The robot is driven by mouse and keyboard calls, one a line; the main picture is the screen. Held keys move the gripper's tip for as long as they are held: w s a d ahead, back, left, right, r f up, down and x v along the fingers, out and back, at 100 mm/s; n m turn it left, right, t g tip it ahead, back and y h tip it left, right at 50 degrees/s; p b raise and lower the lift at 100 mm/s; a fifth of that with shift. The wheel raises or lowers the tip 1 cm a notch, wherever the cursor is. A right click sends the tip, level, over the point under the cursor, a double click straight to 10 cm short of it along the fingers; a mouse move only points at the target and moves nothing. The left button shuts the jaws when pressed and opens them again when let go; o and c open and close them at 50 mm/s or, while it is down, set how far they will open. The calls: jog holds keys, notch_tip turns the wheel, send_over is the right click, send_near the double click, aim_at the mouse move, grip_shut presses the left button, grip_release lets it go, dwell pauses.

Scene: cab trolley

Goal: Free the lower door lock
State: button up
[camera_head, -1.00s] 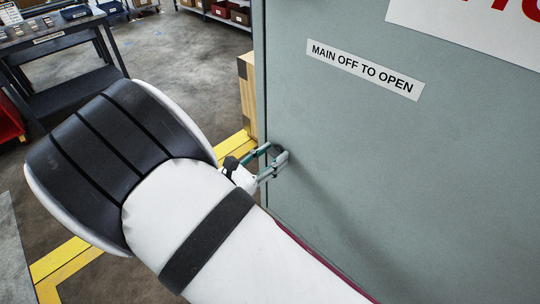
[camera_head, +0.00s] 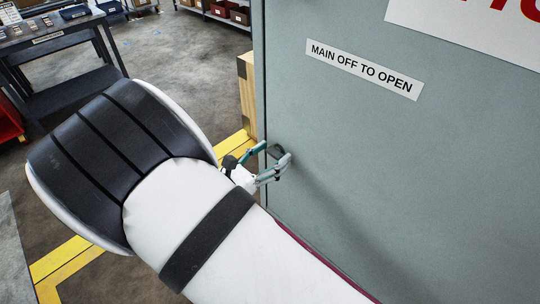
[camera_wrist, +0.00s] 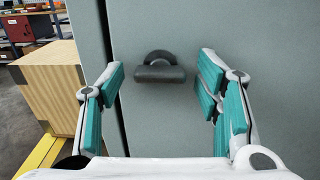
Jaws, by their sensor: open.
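The lower door lock (camera_wrist: 160,72) is a dark grey bar-shaped knob with a round collar behind it, on the grey-green cabinet door (camera_wrist: 225,30). Its bar lies about level in the wrist view. In the head view the lock (camera_head: 276,151) is small, near the door's left edge and partly behind my fingers. My gripper (camera_wrist: 162,88) is open, with one teal-padded finger on each side of the lock and clear gaps to both in the wrist view. It also shows at the door in the head view (camera_head: 272,157). Nothing is held.
A label reading "MAIN OFF TO OPEN" (camera_head: 362,70) is on the door above the lock. A wooden crate (camera_wrist: 50,85) stands left of the cabinet. A dark trolley (camera_head: 70,75) is at upper left. Yellow floor lines (camera_head: 65,262) run below; floor between is clear.

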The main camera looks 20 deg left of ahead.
jog(key=v, duration=1.2)
dwell(0.4)
